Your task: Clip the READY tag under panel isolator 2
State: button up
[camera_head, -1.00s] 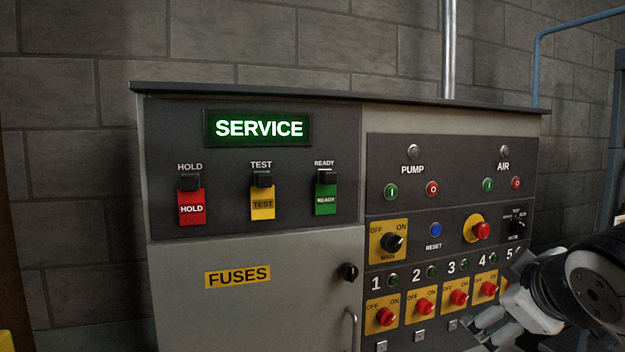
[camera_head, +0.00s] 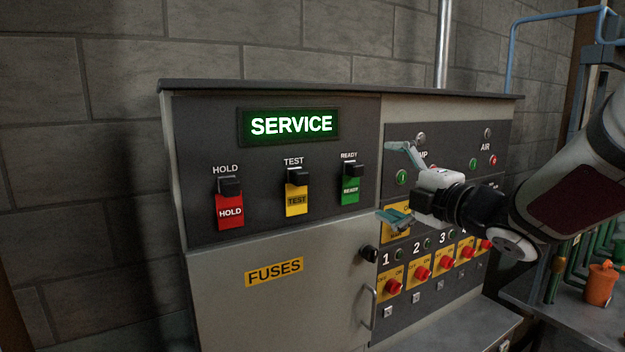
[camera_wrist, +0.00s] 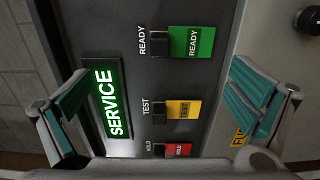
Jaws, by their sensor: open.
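The green READY tag (camera_head: 350,190) hangs from its black clip (camera_head: 352,170) under the READY label, right of the yellow TEST tag (camera_head: 297,201) and the red HOLD tag (camera_head: 230,212). In the wrist view the READY tag (camera_wrist: 192,42) shows at upper centre, beyond the fingertips. My gripper (camera_head: 398,186) is open and empty, in front of the panel and to the right of the READY tag, apart from it. Isolator 2 (camera_head: 421,273) is a red knob on a yellow plate under the number 2. A small pale square clip (camera_head: 414,299) sits below it.
The FUSES door has a black knob (camera_head: 369,254) and a curved handle (camera_head: 370,308) beside the isolators. A grey ledge (camera_head: 470,330) lies below right. My arm covers part of the pump, air and main controls. An orange container (camera_head: 601,285) stands at far right.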

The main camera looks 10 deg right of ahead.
aim_at(360, 171)
jog(key=shift+w, duration=0.1)
jog(key=shift+b+x, duration=1.8)
jog(key=shift+x, duration=2.65)
jog(key=shift+f+b, duration=0.5)
jog(key=shift+f, duration=0.25)
jog(key=c, duration=2.3)
jog(key=shift+f, duration=0.25)
grip_shut()
jog(key=shift+r, duration=0.2)
jog(key=shift+s+d, duration=0.1)
jog(key=shift+s, duration=0.1)
